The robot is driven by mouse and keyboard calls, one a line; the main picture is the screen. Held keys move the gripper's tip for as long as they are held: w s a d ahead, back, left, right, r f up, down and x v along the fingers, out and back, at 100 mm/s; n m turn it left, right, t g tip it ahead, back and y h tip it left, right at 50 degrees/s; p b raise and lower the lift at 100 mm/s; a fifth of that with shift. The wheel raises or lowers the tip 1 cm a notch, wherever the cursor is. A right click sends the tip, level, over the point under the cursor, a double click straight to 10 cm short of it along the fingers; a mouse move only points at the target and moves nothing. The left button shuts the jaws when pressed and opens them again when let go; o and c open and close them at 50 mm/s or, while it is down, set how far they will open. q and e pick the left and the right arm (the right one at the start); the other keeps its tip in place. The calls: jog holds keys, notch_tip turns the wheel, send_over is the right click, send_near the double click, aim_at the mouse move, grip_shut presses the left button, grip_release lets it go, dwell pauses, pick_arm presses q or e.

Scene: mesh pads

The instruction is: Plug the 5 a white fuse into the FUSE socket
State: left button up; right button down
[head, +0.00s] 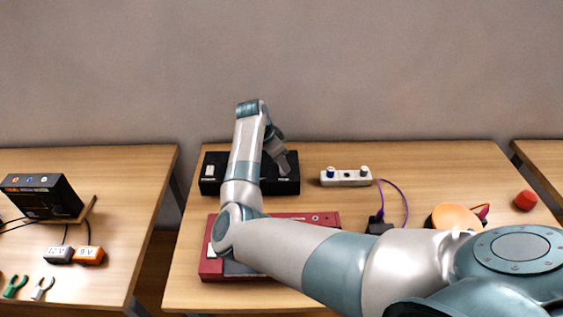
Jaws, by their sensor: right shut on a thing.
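My right gripper (284,163) is over the right part of a black box (285,186) at the back of the middle table. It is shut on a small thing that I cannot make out. A small white piece (210,171) sits at the left end of the black box, too small to identify. A red case (318,219) lies in front of the black box, largely covered by my right arm. I cannot read a FUSE label or make out the socket. My left gripper is out of view.
A white strip with knobs (346,178) stands right of the black box. A black plug (378,225) with a purple cable, an orange disc (455,216) and a red cylinder (525,200) lie further right. The left table holds a black device (42,197) and 12V and 9V blocks.

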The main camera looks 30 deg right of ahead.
jog(key=shift+f, duration=0.5)
jog(key=c, duration=1.5)
grip_release()
jog(key=shift+r, duration=0.15)
jog(key=shift+b+v, duration=2.5)
jog(key=shift+v, duration=6.1)
jog(key=shift+w+a, duration=0.1)
